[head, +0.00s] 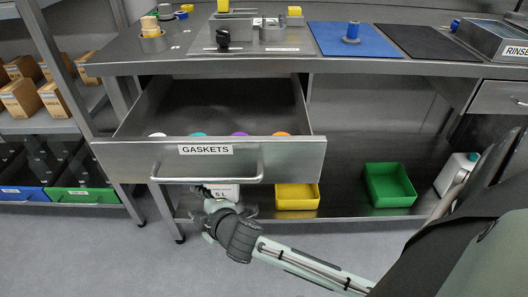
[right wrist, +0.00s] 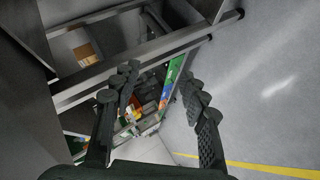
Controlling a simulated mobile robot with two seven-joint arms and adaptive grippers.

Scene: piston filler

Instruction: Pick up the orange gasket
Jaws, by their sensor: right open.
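The orange gasket (head: 281,133) lies in the open drawer (head: 130,160) labelled GASKETS, at the right end of a row behind the drawer's front panel. Only its upper part shows above the panel. My right gripper (head: 207,189) is below the drawer's handle (head: 207,181), low and left of the gasket, and partly hard to make out there. In the right wrist view its two fingers (right wrist: 160,78) are spread apart with nothing between them. The gasket cannot be made out in that view. My left gripper is not in view.
White (head: 158,135), teal (head: 198,134) and purple (head: 239,134) gaskets share the drawer. A yellow bin (head: 297,197) and a green bin (head: 390,185) stand on the lower shelf. The workbench top (head: 290,66) overhangs the drawer's back. Floor in front is clear.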

